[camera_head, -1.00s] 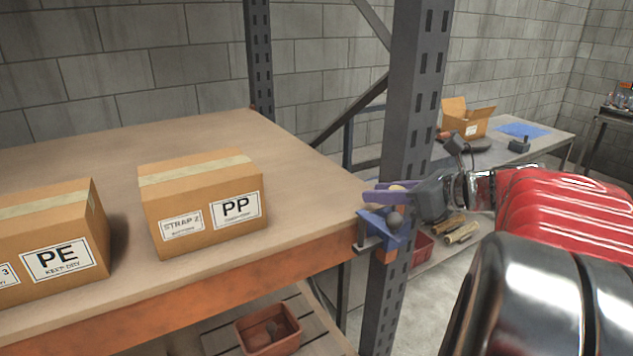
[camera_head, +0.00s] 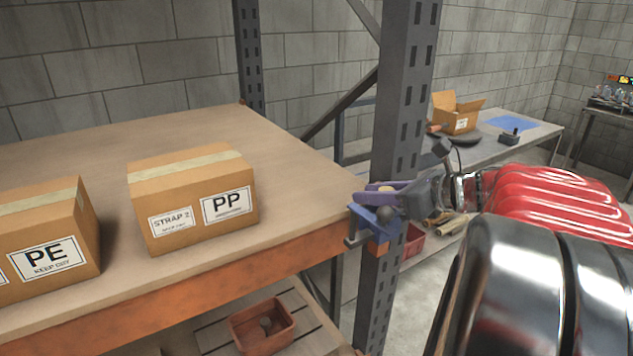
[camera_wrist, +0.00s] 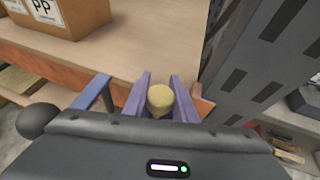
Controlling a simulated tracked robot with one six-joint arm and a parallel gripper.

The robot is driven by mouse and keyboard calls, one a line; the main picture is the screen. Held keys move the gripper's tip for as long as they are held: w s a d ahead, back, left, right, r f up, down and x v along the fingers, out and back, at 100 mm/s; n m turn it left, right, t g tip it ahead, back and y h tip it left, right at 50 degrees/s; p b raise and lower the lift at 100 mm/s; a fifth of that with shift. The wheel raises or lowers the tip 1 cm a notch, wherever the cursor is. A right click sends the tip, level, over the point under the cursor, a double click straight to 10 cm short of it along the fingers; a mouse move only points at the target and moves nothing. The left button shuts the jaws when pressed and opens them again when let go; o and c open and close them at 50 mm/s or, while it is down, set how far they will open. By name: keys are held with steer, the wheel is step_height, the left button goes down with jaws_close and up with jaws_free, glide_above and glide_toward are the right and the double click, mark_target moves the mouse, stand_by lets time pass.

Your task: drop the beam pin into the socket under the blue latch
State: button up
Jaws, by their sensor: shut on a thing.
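My gripper (camera_head: 378,192) has purple fingers and is shut on the beam pin, at the shelf's right front corner beside the upright. The pin's round pale-yellow top (camera_wrist: 160,97) shows between the two fingers (camera_wrist: 159,100) in the wrist view. In the wrist view a blue bar of the latch (camera_wrist: 92,92) lies left of the fingers, and the knob (camera_wrist: 38,120) lies farther left. The pin's lower end and the socket are hidden.
The grey perforated upright (camera_head: 405,120) stands close behind my gripper. Cartons marked PP (camera_head: 190,200) and PE (camera_head: 45,245) sit on the wooden shelf (camera_head: 290,165). A red bin (camera_head: 262,328) is below. A bench with an open carton (camera_head: 455,115) stands behind.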

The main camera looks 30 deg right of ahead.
steer(key=shift+f, duration=0.45)
steer(key=o, duration=1.1)
steer(key=shift+f, duration=0.1)
steer(key=shift+s, duration=0.1)
steer(key=v, duration=1.3)
steer(key=shift+s+d+r, duration=0.1)
steer(key=shift+s+r, duration=0.15)
steer(key=shift+s, duration=0.05)
